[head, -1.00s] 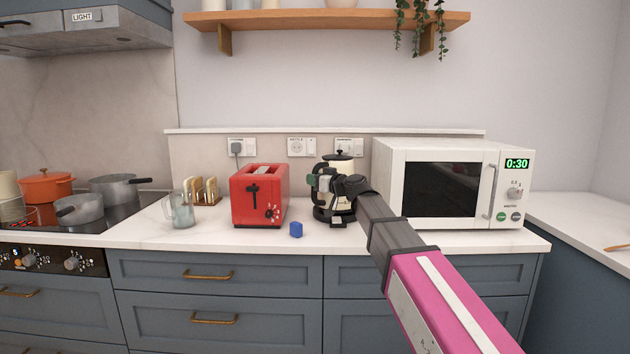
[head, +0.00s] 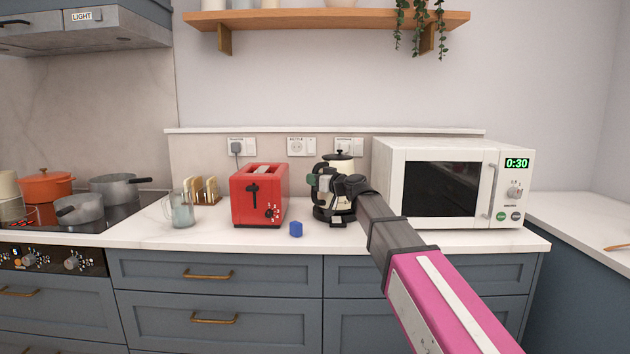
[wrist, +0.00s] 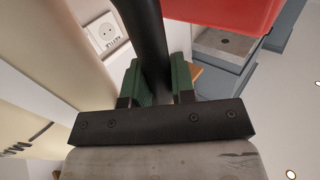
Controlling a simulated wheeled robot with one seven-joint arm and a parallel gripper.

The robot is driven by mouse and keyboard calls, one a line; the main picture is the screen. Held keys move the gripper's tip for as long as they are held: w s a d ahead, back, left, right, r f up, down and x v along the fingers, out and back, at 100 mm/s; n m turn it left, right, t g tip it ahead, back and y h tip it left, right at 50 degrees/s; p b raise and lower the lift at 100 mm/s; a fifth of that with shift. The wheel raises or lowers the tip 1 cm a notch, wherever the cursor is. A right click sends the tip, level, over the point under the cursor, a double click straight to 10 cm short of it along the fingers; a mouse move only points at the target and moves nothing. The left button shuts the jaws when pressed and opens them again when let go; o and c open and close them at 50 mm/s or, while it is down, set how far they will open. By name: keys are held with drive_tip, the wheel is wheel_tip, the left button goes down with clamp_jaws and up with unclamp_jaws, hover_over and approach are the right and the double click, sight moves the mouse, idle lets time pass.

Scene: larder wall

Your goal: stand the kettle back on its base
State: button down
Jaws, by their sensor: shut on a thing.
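The cream kettle (head: 341,165) with a black lid knob stands upright at the back of the counter, between the red toaster and the microwave. My gripper (wrist: 160,85) is shut on the kettle's black handle, with a green pad on either side in the wrist view. The kettle's cream body (wrist: 45,60) fills the left of that view. A dark round base (head: 324,215) shows under the kettle in the head view. My arm hides much of the kettle's lower part, and I cannot tell whether it is seated on the base.
The red toaster (head: 258,196) is close on the left and the white microwave (head: 450,180) on the right. A glass jug (head: 181,209) stands further left. Sockets (head: 300,147) are on the wall behind.

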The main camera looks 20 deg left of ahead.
drive_tip(key=shift+f, duration=0.5)
drive_tip(key=c, duration=1.2)
unclamp_jaws()
drive_tip(key=shift+c, duration=0.2)
drive_tip(key=v, duration=1.1)
drive_tip(key=shift+f, duration=0.1)
drive_tip(key=shift+s, duration=0.1)
